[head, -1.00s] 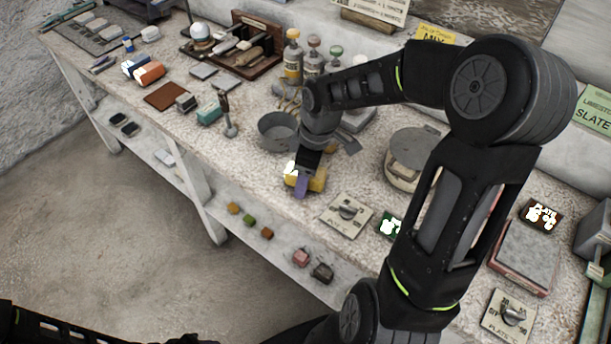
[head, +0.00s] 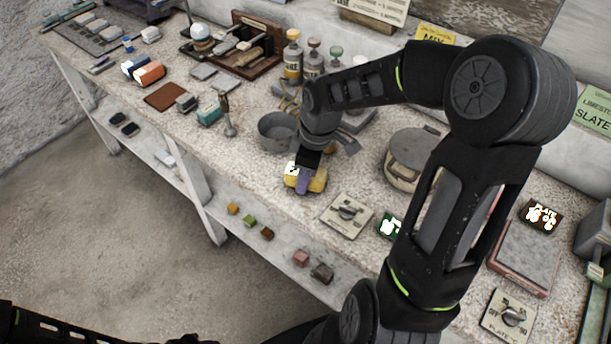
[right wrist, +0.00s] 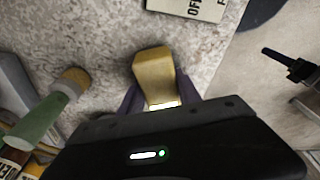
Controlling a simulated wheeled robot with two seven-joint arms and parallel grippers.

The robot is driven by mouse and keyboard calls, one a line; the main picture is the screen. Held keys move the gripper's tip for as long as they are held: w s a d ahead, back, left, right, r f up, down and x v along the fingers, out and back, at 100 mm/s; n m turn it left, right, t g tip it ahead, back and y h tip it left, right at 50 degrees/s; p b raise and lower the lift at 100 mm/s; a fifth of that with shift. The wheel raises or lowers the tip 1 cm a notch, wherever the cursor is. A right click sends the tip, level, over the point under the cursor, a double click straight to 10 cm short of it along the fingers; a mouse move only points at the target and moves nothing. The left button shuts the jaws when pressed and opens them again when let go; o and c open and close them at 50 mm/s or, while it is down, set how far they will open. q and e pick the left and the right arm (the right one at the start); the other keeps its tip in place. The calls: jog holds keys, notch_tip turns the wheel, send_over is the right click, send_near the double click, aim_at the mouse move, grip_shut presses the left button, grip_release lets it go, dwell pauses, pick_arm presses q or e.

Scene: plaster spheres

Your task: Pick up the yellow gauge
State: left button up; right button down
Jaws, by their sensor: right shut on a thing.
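The yellow gauge (head: 318,184) is a small yellow block with a white face at its left, near the front edge of the worktop in the head view. My right gripper (head: 303,181) reaches down onto it, its purple fingers around it. In the right wrist view the yellow gauge (right wrist: 154,76) stands between the two purple fingers of my right gripper (right wrist: 160,100), which is shut on it. Whether it is clear of the worktop I cannot tell. My left gripper is not in view; only a dark part of an arm shows at the bottom left of the head view.
A grey metal pot (head: 277,132) stands just behind the gauge. A switch plate (head: 347,215) lies to its right, and a lidded round tin (head: 408,160) is further right. Bottles (head: 292,62) stand at the back. Small coloured blocks (head: 249,220) sit on the lower shelf.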

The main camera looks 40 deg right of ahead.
jog(key=shift+r, duration=0.1)
jog(key=shift+r+p, duration=0.3)
jog(key=shift+w+r, duration=0.1)
jog(key=shift+r, duration=0.3)
notch_tip(320, 180, up, 9)
jog(key=shift+b, duration=0.3)
